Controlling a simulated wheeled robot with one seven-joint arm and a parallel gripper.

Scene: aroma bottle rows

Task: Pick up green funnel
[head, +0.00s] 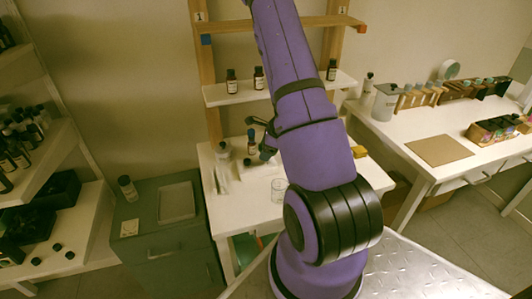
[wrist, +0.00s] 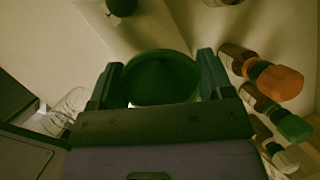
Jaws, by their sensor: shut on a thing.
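The green funnel (wrist: 162,80) shows in the wrist view as a round, dark green shape between my two fingers. My gripper (wrist: 160,68) is shut on it, one finger at each side. In the head view my gripper (head: 262,134) is beyond my purple arm, above the white table (head: 245,207) below the small shelf. The funnel cannot be made out clearly there, and its spout is hidden in the wrist view.
In the wrist view, bottles with orange (wrist: 280,83), green (wrist: 295,128) and pale caps (wrist: 285,160) are close on the right. A clear glass vessel (wrist: 68,104) is at left. In the head view, a glass beaker (head: 279,189) stands on the table; small bottles (head: 231,81) line the shelf above.

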